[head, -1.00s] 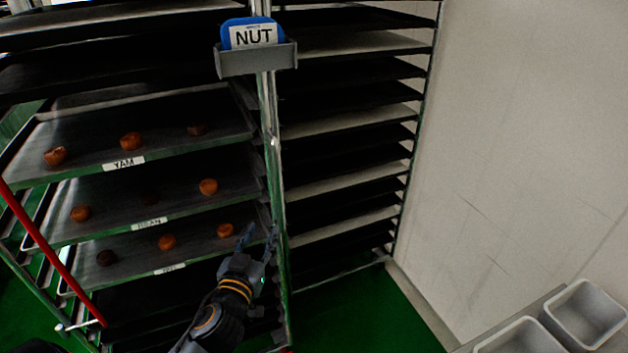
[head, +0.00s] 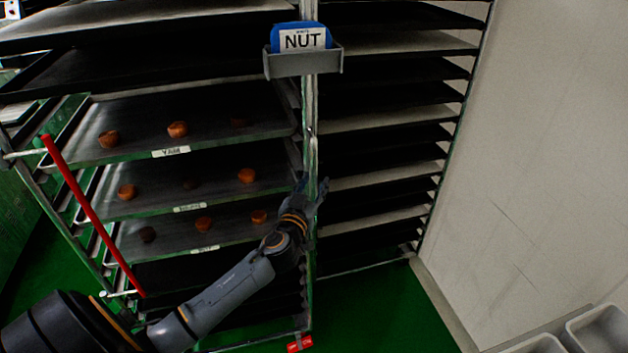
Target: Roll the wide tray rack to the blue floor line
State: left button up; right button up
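The wide tray rack (head: 311,110) fills the left and middle of the head view. It is a metal frame with dark trays, several holding brown buns, with small labels such as YAM (head: 171,152). My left gripper (head: 313,186) is at the rack's near upright post, below the NUT sign (head: 303,40). Its fingers are spread and appear to lie either side of the post; contact is not clear. My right gripper is out of view. No blue floor line shows.
A red bar (head: 90,210) slants across the rack's left side. Another stack of dark shelves (head: 385,135) stands to the right, before a pale wall (head: 550,150). Grey bins (head: 598,330) are at the lower right. Green floor (head: 380,315) is open at the bottom middle.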

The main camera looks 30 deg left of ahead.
pick_arm(q)
jog(key=shift+w, duration=0.2)
grip_shut()
jog(key=shift+f, duration=0.1)
